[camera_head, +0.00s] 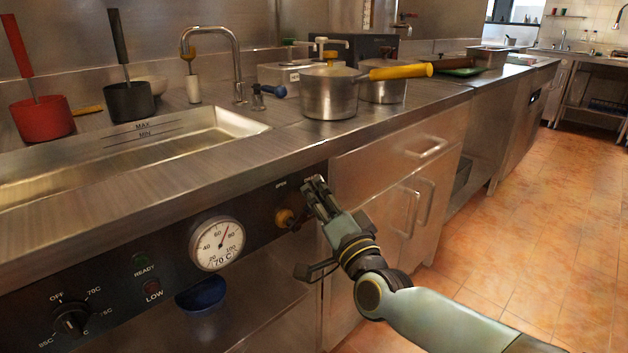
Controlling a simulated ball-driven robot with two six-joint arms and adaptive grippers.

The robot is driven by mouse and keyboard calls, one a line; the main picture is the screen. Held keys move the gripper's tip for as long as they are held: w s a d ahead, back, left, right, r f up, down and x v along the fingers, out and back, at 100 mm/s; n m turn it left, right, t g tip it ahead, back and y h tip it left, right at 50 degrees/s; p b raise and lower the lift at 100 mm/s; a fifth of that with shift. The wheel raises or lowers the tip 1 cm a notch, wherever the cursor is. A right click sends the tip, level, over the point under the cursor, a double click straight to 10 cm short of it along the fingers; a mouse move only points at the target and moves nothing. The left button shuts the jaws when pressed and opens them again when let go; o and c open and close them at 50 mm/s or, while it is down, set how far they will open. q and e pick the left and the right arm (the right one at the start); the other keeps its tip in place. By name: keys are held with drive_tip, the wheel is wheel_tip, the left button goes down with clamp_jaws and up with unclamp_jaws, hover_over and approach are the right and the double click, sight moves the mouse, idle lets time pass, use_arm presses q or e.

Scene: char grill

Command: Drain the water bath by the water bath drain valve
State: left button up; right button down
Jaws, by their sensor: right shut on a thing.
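The water bath (232,124) is a steel basin sunk in the counter at the left, with MAX and MIN marks on its far wall. I cannot clearly tell its water level. The water bath drain valve (285,217) has an orange-brown knob on the dark front panel, below a small white label. My right gripper (312,197) is at the panel, against the valve's right side, with its fingers closed on the valve's handle. The fingers hide much of the handle, so its angle is unclear. My left gripper is not in view.
The panel also holds a dial thermometer (217,244), READY and LOW lamps and a temperature knob (71,318). A blue bowl (201,296) is below. Floor at right is clear.

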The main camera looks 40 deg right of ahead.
drive_tip(key=shift+d+f+m+g+h+p, duration=0.15)
drive_tip(key=shift+f+m+g+p, duration=0.45)
drive_tip(key=shift+m, duration=0.65)
drive_tip(key=shift+d+f+m+g+h+p, duration=0.1)
drive_tip(key=shift+d+f+m+g+p, duration=0.25)
drive_tip(key=shift+f+m, duration=0.75)
drive_tip(key=shift+d+f+m+g+h+p, duration=0.15)
drive_tip(key=shift+f+m+g+p, duration=0.35)
drive_tip(key=shift+m, duration=0.95)
drive_tip(key=c, duration=1.2)
unclamp_jaws()
drive_tip(key=shift+o, duration=0.2)
drive_tip(key=v, duration=1.2)
drive_tip(key=shift+d+r, duration=0.1)
